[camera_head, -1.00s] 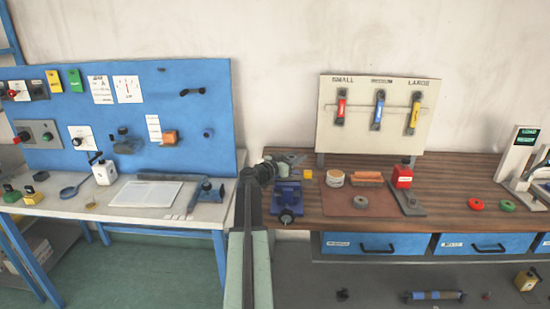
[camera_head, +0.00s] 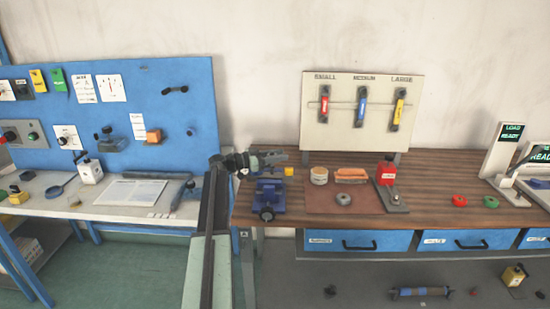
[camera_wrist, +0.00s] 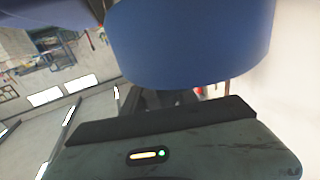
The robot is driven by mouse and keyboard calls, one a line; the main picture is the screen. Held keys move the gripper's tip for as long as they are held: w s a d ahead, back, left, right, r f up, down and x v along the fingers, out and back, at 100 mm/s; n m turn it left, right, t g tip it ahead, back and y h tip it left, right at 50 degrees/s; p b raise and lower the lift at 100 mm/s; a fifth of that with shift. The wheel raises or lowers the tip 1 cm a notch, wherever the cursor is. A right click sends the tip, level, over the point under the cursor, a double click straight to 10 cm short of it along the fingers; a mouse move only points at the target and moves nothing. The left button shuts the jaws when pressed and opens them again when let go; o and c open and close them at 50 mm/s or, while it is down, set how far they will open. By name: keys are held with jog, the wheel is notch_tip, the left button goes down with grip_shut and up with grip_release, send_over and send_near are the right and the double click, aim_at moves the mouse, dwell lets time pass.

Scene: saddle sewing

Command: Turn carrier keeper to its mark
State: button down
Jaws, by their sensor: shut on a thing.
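My gripper (camera_head: 272,157) is at the end of my arm, just above and behind the blue vise (camera_head: 267,195) at the left of the wooden bench. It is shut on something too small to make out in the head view. In the wrist view a large rounded blue shape (camera_wrist: 190,45) fills the top, very close; I cannot tell what it is. The fingertips are not clear there. The upright board behind holds a red carrier (camera_head: 323,104), a blue carrier (camera_head: 360,109) and a yellow carrier (camera_head: 398,110), with a thin bar across. I cannot identify the keeper or its mark.
A yellow block (camera_head: 289,171) sits close to my gripper. A round tin (camera_head: 319,175), an orange brush (camera_head: 351,174) and a red block (camera_head: 386,171) stand to the right. The blue pegboard (camera_head: 140,75) is left. Bare bench lies at the front (camera_head: 440,217).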

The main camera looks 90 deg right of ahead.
jog(key=shift+s, duration=0.15)
jog(key=c, duration=0.9)
grip_release()
jog(key=shift+c, duration=0.2)
jog(key=v, duration=0.8)
